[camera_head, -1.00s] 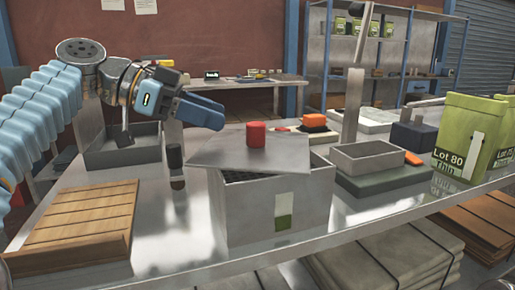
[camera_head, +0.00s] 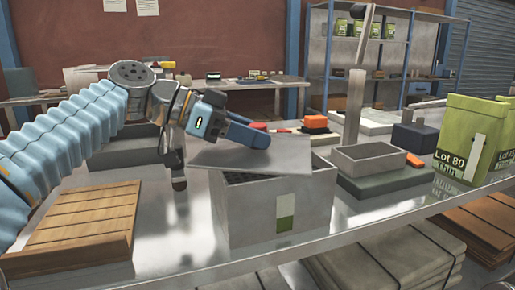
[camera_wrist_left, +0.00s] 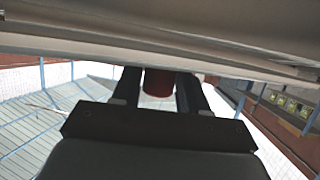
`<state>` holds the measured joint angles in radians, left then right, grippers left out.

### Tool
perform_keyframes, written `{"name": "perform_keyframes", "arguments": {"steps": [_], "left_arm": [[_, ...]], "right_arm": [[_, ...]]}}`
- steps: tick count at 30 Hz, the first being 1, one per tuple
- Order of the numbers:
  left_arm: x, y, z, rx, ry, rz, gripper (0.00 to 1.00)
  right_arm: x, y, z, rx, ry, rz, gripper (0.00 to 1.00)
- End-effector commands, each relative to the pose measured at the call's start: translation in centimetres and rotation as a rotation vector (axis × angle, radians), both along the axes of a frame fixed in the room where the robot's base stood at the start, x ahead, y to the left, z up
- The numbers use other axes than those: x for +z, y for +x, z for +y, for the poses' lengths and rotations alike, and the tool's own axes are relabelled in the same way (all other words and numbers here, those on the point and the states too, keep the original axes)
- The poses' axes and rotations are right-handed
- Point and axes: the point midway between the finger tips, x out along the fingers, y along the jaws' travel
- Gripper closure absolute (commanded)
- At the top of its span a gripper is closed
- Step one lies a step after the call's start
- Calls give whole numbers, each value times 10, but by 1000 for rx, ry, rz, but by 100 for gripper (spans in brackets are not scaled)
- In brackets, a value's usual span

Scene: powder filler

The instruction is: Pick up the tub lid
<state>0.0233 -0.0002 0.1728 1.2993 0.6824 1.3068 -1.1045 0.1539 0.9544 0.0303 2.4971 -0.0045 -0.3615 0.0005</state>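The tub (camera_head: 252,215) is a grey open-topped box with a white and green label, standing on the metal bench. My right gripper is not in view.
A slatted wooden board (camera_head: 80,218) lies to the left. A small grey tray (camera_head: 368,160) on a dark slab and green pouches (camera_head: 462,138) stand to the right. A tall metal post (camera_head: 353,108) rises behind the tray. Bare bench lies between board and tub.

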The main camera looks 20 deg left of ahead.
Motion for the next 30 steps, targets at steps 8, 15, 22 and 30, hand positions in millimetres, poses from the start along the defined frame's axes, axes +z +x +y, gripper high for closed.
{"name": "perform_keyframes", "arguments": {"steps": [8, 15, 22, 30], "left_arm": [[0, 0, 0, 0, 0, 0, 99], [2, 0, 0, 1, -1, -1, 100], [24, 0, 0, 0, -1, -4, 100], [90, -46, -10, -3, -2, -8, 100]], "right_arm": [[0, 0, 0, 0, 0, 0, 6], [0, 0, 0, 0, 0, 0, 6], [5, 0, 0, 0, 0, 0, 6], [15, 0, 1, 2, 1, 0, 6]]}}
